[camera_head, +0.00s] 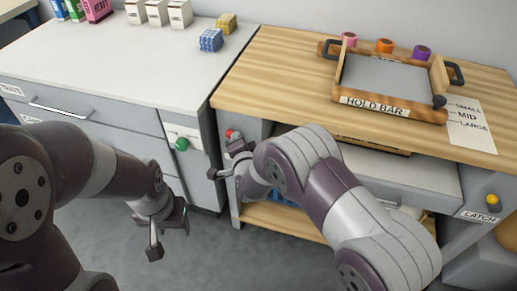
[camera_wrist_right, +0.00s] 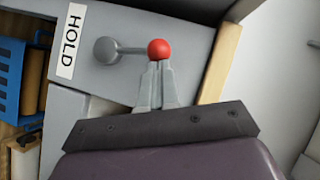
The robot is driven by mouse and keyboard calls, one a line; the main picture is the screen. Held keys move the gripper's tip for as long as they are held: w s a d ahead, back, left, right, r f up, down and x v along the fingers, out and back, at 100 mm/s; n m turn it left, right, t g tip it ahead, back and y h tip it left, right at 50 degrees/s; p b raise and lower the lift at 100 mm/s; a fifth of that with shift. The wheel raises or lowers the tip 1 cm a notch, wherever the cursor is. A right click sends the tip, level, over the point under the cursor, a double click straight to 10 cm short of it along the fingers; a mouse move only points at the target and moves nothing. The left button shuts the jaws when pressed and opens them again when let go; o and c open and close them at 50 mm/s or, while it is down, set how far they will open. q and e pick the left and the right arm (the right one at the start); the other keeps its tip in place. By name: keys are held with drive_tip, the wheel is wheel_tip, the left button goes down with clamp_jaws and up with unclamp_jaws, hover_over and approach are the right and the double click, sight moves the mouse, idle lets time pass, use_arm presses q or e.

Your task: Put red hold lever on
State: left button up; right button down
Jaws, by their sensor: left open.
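The red hold lever has a red ball (camera_wrist_right: 159,49) on a thin rod from a grey round pivot (camera_wrist_right: 106,50), on a grey panel beside a white HOLD label (camera_wrist_right: 70,40). In the wrist view the rod points right from the pivot. The ball also shows small in the head view (camera_head: 229,133), at the workbench's left front. My right gripper (camera_wrist_right: 159,68) has its fingers close together, tips right at the ball; whether they grip it I cannot tell. My left gripper (camera_head: 169,232) is open and empty, low in front of the white cabinet.
A wooden HOLD BAR frame (camera_head: 375,103) lies on the workbench (camera_head: 285,75), beside a SMALL, MID, LARGE label sheet (camera_head: 472,125). A green knob (camera_head: 182,144) is on the left cabinet, and a yellow knob (camera_head: 493,200) sits by a LATCH label at right. Tape rolls stand behind the frame.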

drive_tip(key=shift+w+a+r+n+g+h+p, duration=0.1)
drive_tip(key=shift+w+a+n+g+h+p, duration=0.2)
drive_tip(key=shift+a+n, duration=0.3)
drive_tip(key=shift+w+a+n+g+h+p, duration=0.1)
drive_tip(key=shift+a+n+g+h+p, duration=0.2)
drive_tip(key=shift+a, duration=0.35)
use_arm(q)
drive_tip(key=shift+r, duration=0.9)
use_arm(e)
drive_tip(key=shift+w+a+f, duration=0.1)
drive_tip(key=shift+w+a, duration=0.05)
drive_tip(key=shift+a, duration=0.3)
drive_tip(key=shift+w+a+f, duration=0.1)
drive_tip(key=shift+w+a, duration=0.05)
drive_tip(key=shift+a, duration=0.25)
